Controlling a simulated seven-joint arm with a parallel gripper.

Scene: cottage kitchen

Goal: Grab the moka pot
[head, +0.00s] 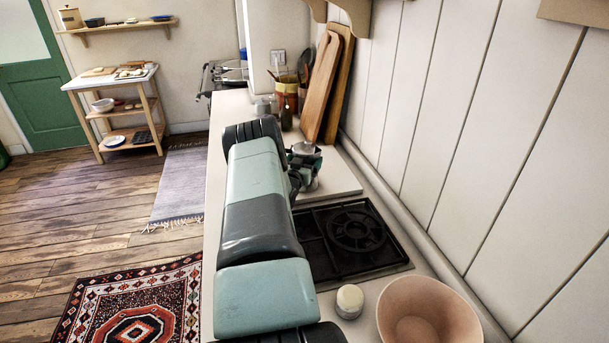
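My arm reaches forward over the counter and hides much of it. My gripper (304,170) appears at the arm's far end, small and partly hidden behind the forearm. I cannot make out its fingers, or whether it is open or shut.
A black gas hob (357,230) lies right of my arm. Nearer are a pink bowl (425,313) and a small pale-topped jar (349,301). Wooden cutting boards (323,85) lean on the wall, beside a utensil pot (287,88) and a dark bottle (286,118).

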